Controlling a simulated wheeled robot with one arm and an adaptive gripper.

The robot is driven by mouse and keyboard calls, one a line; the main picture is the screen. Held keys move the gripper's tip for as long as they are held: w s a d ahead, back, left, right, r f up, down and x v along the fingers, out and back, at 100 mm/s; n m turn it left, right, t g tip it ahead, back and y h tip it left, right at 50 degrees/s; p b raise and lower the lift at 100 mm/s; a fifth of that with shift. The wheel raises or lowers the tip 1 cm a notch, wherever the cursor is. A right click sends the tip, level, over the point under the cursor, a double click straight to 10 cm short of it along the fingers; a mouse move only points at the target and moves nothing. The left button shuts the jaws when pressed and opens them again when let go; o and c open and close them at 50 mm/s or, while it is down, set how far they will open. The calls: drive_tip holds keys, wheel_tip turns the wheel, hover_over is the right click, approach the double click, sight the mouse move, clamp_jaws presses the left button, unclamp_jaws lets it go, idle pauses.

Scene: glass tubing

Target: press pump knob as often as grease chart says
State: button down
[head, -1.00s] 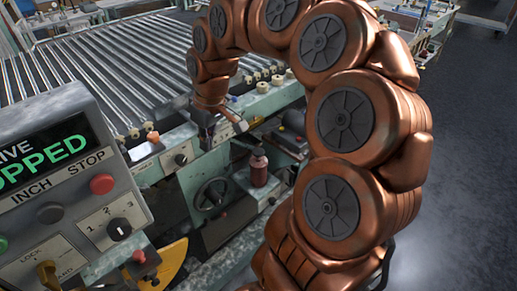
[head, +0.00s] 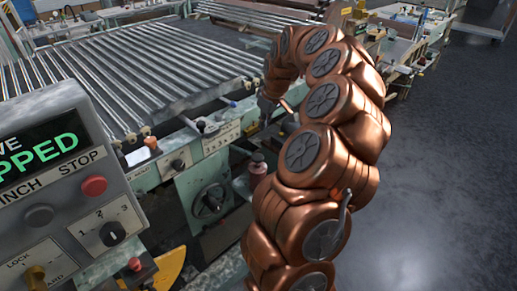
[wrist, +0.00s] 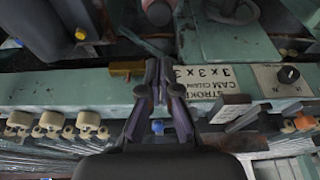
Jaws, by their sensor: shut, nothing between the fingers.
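My gripper (wrist: 158,68) is shut and empty in the wrist view, over the green machine rail. The plate also shows in the head view (head: 222,139), too small to read fully. A dark red bottle-like part with a dark top (head: 258,168), possibly the pump, stands below the rail. A reddish rounded part (wrist: 157,12) is cut off at the wrist view's top edge; I cannot tell if it is the knob.
A control panel (head: 60,190) with a red button (head: 94,186) and a black selector (head: 112,233) fills the left. A roller bed (head: 130,75) lies behind the rail. A handwheel (head: 209,200) is below it. Open floor (head: 440,180) lies right.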

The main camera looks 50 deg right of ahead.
sight(258, 157)
drive_tip(key=p+x, duration=0.1)
drive_tip(key=x, duration=0.3)
drive_tip(key=p+x, duration=0.1)
drive_tip(key=x, duration=0.3)
drive_tip(key=p+x, duration=0.1)
drive_tip(key=x, duration=0.3)
drive_tip(key=shift+s+f, duration=0.3)
drive_tip(key=shift+f, duration=0.75)
drive_tip(key=shift+f, duration=0.1)
wheel_tip(258, 157, down, 2)
drive_tip(key=shift+f+b, duration=0.1)
drive_tip(key=shift+b, duration=1)
drive_tip(key=w+b+v, duration=0.1)
drive_tip(key=b+v, duration=0.1)
drive_tip(key=v, duration=1.2)
drive_tip(key=shift+r, duration=0.35)
